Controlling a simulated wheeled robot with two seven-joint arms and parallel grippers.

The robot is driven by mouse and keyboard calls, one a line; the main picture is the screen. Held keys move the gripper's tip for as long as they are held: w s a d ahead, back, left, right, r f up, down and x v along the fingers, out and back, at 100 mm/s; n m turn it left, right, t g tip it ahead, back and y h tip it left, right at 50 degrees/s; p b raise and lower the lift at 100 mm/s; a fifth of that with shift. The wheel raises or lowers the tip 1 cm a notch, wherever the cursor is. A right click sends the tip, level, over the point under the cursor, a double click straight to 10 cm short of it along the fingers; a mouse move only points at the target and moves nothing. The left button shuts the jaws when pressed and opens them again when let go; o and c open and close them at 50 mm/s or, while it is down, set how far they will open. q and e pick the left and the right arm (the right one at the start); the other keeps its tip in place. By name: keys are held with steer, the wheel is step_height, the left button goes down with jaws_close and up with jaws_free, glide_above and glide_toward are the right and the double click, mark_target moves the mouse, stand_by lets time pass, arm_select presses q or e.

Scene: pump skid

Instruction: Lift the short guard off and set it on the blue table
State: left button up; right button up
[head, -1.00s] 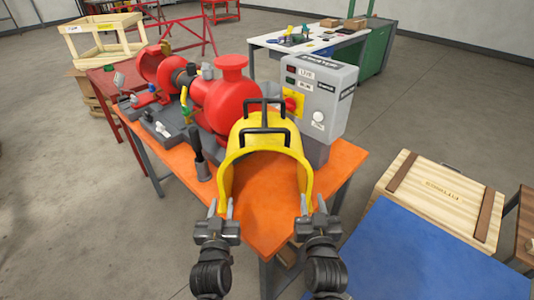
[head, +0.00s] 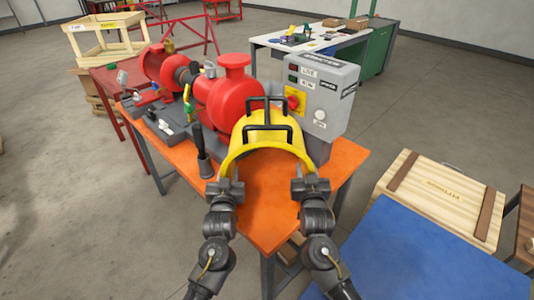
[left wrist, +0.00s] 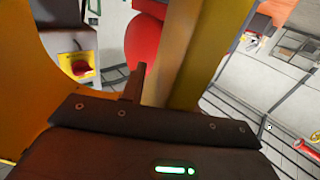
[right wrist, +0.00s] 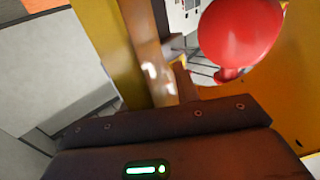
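The short guard is a yellow arch (head: 269,137) with black handles on top. Grip on the wall is unclear. The blue table (head: 415,255) is at lower right.
The grey control box (head: 318,95) stands close behind and right of the guard. The red pump (head: 228,100) and a black lever (head: 203,150) are to its left. A wooden crate (head: 440,195) stands beyond the blue table, whose visible top is clear.

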arm_select(q)
steer(key=shift+s+r, duration=0.2)
steer(key=shift+s, duration=0.05)
arm_select(e)
steer(key=shift+s+r, duration=0.2)
steer(key=shift+s, duration=0.05)
arm_select(q)
steer(key=shift+s, duration=0.1)
steer(key=shift+c, duration=0.8)
arm_select(e)
steer(key=shift+c, duration=0.8)
arm_select(q)
steer(key=shift+f, duration=0.1)
jaws_close()
arm_select(e)
steer(key=shift+w, duration=0.1)
jaws_close()
steer(key=shift+r, duration=0.1)
